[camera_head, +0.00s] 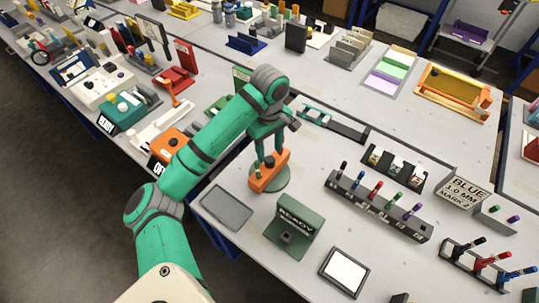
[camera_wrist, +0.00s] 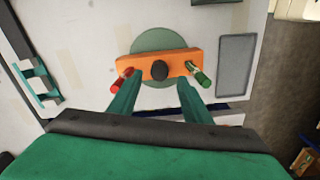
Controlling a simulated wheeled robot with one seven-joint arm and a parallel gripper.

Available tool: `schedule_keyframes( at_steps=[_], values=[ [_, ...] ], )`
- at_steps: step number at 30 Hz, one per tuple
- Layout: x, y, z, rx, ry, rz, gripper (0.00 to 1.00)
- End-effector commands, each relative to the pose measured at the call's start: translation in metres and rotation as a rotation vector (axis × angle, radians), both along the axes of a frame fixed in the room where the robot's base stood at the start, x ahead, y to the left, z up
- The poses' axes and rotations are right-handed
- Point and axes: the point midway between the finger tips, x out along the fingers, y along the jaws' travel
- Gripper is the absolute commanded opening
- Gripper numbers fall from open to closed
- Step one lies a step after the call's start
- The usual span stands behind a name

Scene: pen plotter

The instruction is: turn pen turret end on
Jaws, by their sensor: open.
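The pen turret is an orange bar (camera_head: 270,172) on a round grey-green disc (camera_head: 283,182). In the wrist view the bar (camera_wrist: 150,62) lies nearly level across the disc (camera_wrist: 160,41), with a dark round knob (camera_wrist: 160,71) in its middle. A red pen (camera_wrist: 121,80) sits at its left end and a green pen (camera_wrist: 197,74) at its right end. My gripper (camera_head: 267,156) is over the turret. In the wrist view its green fingers (camera_wrist: 159,86) are spread apart, tips by the bar's near edge on either side of the knob. Whether they touch the bar I cannot tell.
A grey flat pad (camera_head: 227,207) and a green READY stand (camera_head: 292,228) are close to the turret. An orange block (camera_head: 172,146) lies left of my arm.

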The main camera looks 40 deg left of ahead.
Motion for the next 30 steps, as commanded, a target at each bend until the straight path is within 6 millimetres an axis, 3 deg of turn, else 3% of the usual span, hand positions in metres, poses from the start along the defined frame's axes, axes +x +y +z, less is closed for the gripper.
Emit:
schedule_keyframes(
  at_steps=[6, 12, 30],
  values=[
    [0.0, 0.001, 0.038, 0.004, 0.0, 0.0, 0.44],
    [0.0, 0.0, 0.058, 0.0, 0.002, 0.001, 0.44],
    [-0.001, 0.0, 0.064, -0.001, 0.002, 0.001, 0.44]
  ],
)
